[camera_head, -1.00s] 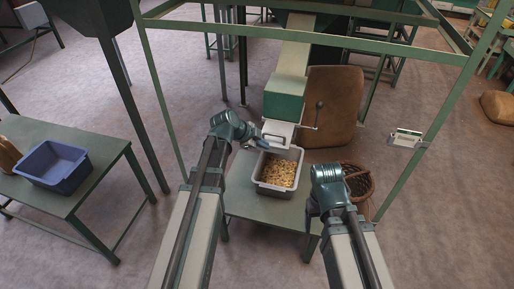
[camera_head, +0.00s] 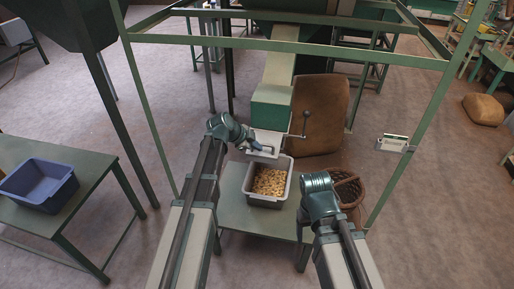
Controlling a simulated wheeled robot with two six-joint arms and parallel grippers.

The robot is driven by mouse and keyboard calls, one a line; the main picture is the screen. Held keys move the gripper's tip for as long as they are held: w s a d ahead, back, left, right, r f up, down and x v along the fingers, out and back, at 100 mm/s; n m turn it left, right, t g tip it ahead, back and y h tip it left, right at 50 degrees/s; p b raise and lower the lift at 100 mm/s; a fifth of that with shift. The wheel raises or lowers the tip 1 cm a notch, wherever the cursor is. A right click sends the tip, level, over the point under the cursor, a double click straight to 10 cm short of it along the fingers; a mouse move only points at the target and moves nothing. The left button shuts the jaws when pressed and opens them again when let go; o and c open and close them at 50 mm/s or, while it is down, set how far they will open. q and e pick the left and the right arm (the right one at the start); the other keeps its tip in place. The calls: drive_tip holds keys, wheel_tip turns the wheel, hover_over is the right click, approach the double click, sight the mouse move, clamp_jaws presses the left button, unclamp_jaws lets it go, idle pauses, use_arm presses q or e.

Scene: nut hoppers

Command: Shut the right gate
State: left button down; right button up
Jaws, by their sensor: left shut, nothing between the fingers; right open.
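The right gate (camera_head: 268,137) is a pale plate with a handle at the mouth of the green-and-cream chute (camera_head: 272,108). A grey bin (camera_head: 268,201) with many tan nuts stands below it on a small green table (camera_head: 235,228). My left gripper (camera_head: 260,149) is shut and empty, at the front of the gate by its handle. I cannot tell whether it touches the gate or how far the gate is down. My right gripper (camera_head: 318,190) is open, low and right of the bin; its fingers are mostly hidden.
A crank lever (camera_head: 305,122) sticks out right of the chute. A brown sack (camera_head: 321,110) and a wicker basket (camera_head: 349,190) stand behind and to the right. Green frame posts (camera_head: 150,120) flank the chute. A blue bin (camera_head: 40,184) sits on the left table (camera_head: 82,180).

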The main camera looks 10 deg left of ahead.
use_arm(q)
hover_over(262, 140)
drive_tip(key=shift+d, duration=0.1)
use_arm(e)
drive_tip(key=shift+s, duration=0.1)
